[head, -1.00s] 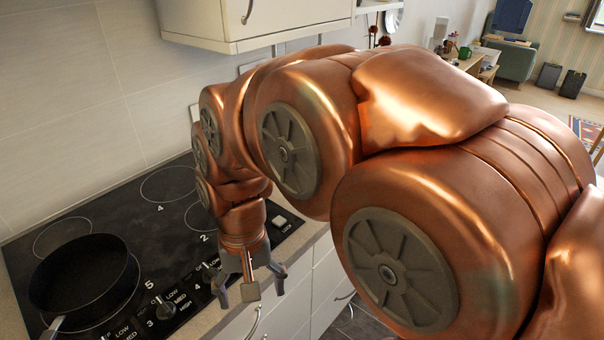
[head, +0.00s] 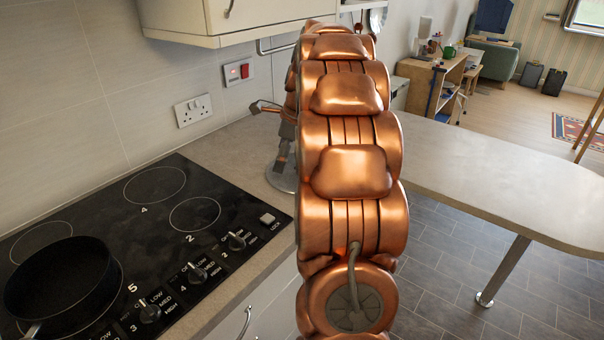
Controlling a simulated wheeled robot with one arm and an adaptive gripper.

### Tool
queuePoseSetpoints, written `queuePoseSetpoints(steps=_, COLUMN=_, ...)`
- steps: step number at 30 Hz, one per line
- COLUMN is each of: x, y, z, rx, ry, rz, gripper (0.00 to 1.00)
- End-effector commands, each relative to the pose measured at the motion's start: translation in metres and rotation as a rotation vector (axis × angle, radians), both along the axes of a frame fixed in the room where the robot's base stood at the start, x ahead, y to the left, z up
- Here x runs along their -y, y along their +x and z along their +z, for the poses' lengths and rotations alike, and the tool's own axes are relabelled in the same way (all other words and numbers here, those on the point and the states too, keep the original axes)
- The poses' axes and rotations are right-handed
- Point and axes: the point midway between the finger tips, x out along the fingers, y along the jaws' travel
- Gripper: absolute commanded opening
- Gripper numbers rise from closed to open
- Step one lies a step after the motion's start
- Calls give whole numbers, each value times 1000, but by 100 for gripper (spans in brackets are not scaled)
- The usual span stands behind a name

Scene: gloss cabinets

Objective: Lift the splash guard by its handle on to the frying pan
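The black frying pan (head: 62,285) sits on the hob at the lower left, its handle toward the bottom edge. A round, pale grey disc (head: 272,181), which looks like the splash guard, lies on the worktop right of the hob. My arm hides most of it, and I cannot make out its handle. My gripper (head: 281,166) points down above or at the disc, partly behind my arm. I cannot tell whether it touches anything or how its fingers stand.
The black hob (head: 120,225) has knobs along its front edge. A wall cupboard (head: 190,20) hangs above. A socket (head: 194,110) and a red switch (head: 239,72) are on the wall. The worktop (head: 490,175) on the right is clear.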

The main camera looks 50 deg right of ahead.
Motion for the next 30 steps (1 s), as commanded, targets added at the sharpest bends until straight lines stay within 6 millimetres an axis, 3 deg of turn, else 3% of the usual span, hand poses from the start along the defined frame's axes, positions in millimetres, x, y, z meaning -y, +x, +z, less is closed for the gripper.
queuePoseSetpoints(steps=1, x=23, y=0, z=-4, rx=7, ry=16, rz=-86, gripper=92)
queuePoseSetpoints(steps=3, x=49, y=1, z=-7, rx=17, ry=42, rz=-196, gripper=92)
queuePoseSetpoints(steps=6, x=79, y=-1, z=-9, rx=31, ry=70, rz=-323, gripper=92)
queuePoseSetpoints(steps=10, x=104, y=-4, z=-13, rx=41, ry=97, rz=-428, gripper=92)
queuePoseSetpoints(steps=15, x=113, y=-3, z=-17, rx=47, ry=110, rz=-475, gripper=92)
queuePoseSetpoints(steps=30, x=109, y=13, z=-57, rx=44, ry=109, rz=-473, gripper=92)
